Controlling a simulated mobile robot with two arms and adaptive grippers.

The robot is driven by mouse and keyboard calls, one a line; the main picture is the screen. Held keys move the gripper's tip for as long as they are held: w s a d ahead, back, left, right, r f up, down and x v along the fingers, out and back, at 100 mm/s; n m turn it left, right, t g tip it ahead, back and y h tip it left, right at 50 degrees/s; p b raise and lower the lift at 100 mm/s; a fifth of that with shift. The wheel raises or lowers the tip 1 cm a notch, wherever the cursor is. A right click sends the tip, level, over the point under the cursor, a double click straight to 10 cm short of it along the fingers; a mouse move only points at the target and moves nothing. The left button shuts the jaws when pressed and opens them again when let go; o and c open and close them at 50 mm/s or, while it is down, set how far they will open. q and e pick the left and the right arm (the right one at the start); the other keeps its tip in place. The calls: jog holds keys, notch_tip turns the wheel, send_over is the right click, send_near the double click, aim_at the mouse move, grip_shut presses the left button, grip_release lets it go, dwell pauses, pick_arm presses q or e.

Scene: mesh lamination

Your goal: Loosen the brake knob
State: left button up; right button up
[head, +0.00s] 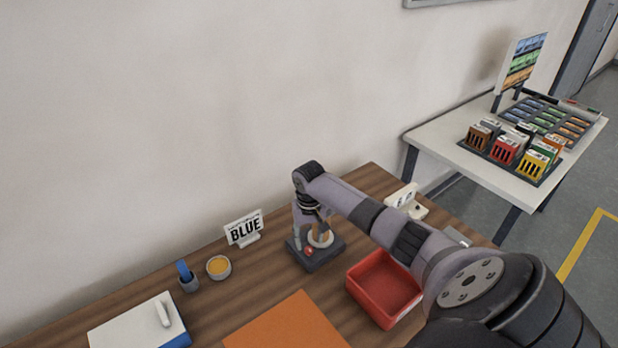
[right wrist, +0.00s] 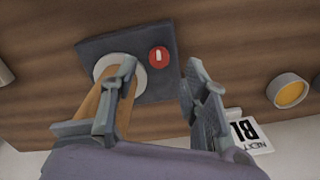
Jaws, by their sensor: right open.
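The brake knob (right wrist: 158,57) is a small red disc with a pale mark on a dark square base (right wrist: 155,85); the knob also shows in the head view (head: 308,251). Beside it on the base stands a tan roll on a white disc (right wrist: 141,77), partly hidden by one finger. My right gripper (head: 312,238) is open above the base, pointing down. In the right wrist view, its fingers (right wrist: 160,80) are spread apart, one over the roll and one to the other side of the knob. I see no contact with the knob. My left gripper is out of view.
A red bin (head: 357,293) stands right of the base, under my right arm. A "BLUE" sign (head: 244,230), a small cup of orange content (head: 219,267) and an orange mat (head: 285,325) are to the left and front. The wall is close behind.

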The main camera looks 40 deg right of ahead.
aim_at(309, 249)
notch_tip(309, 249, up, 7)
jog(key=shift+r, duration=0.2)
